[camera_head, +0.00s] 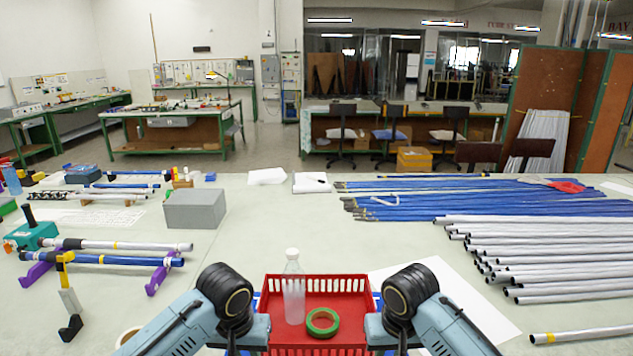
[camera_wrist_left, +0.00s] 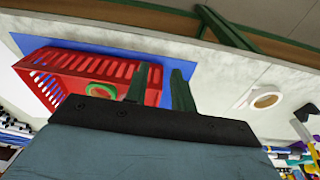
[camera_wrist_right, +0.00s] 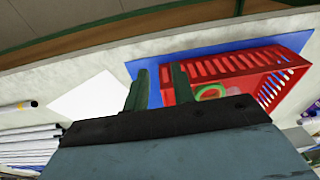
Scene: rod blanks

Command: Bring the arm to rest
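My left gripper (camera_wrist_left: 160,80) is open, with its two dark green fingers apart and nothing between them. In the head view both forearms come in at the bottom, and the fingers are out of sight. The red basket (camera_head: 362,282) stands between the arms on a blue mat (camera_wrist_left: 72,46). A clear bottle (camera_head: 293,290) stands upright in the basket, next to a green tape ring (camera_head: 322,323).
Blue rods (camera_head: 470,196) and white tubes (camera_head: 540,240) lie at the right. A white sheet (camera_wrist_right: 88,105) lies beside my right arm. At the left are rods on purple stands (camera_head: 158,276), a grey box (camera_head: 194,209) and a tape roll (camera_wrist_left: 264,100). The middle of the table is clear.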

